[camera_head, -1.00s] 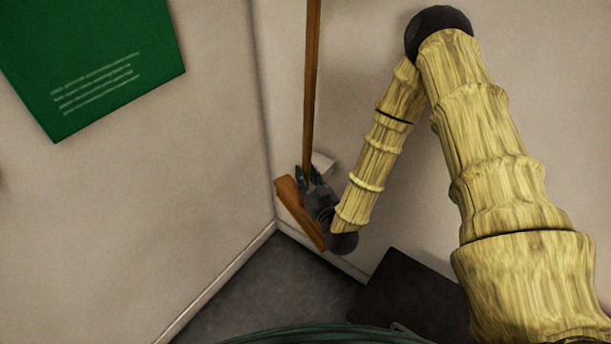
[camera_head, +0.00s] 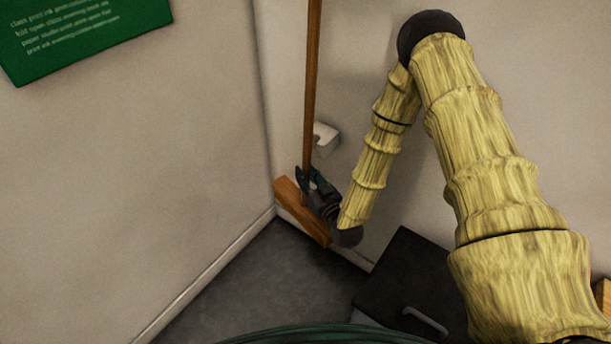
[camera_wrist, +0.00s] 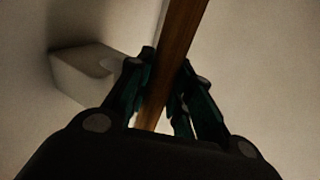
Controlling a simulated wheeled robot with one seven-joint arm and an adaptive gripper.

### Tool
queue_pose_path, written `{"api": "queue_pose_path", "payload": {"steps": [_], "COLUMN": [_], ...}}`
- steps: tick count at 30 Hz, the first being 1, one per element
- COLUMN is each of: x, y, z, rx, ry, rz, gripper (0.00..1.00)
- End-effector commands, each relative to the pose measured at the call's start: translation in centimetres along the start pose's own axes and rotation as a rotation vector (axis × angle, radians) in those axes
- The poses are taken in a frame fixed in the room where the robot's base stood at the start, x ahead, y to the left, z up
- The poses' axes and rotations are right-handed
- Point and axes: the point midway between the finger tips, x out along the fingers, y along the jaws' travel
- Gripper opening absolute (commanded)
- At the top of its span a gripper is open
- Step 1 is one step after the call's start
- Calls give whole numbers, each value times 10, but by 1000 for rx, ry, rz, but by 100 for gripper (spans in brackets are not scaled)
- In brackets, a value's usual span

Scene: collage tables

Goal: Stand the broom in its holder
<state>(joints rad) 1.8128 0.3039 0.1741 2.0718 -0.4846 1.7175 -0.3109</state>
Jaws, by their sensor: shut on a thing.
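The broom has a long brown wooden handle (camera_head: 313,80) that stands nearly upright, and a wide orange-brown head (camera_head: 300,212) at its lower end, low in the corner. My gripper (camera_head: 309,178) is shut on the handle just above the head. In the wrist view the handle (camera_wrist: 182,40) passes between the dark green fingers (camera_wrist: 158,98). The white holder (camera_head: 326,140) is a small block on the wall with a notch in it. It also shows left of the handle in the wrist view (camera_wrist: 85,75). The handle is beside the holder, apart from its notch as far as I can see.
A green poster (camera_head: 85,35) hangs on the left wall. A dark box-like thing with a grey handle (camera_head: 405,285) stands on the floor at the lower right. The grey floor (camera_head: 265,280) in the corner is clear. A wooden edge (camera_head: 604,298) shows at far right.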

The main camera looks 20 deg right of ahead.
Motion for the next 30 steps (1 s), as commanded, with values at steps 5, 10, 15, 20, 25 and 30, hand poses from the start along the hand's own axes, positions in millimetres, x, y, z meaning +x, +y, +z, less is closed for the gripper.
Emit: {"api": "queue_pose_path", "payload": {"steps": [5,10,15,20,25,30], "x": [3,6,8,11,13,16], "y": [2,5,7,10,12,15], "z": [34,60,86,111,137,163], "rx": [-1,-1,-2,-3,-3,-6], "ry": [2,0,-3,-5,-10,-13], "rz": [-20,-38,-58,-75,-95,-114], "gripper": [0,0,0,0,0,0]}}
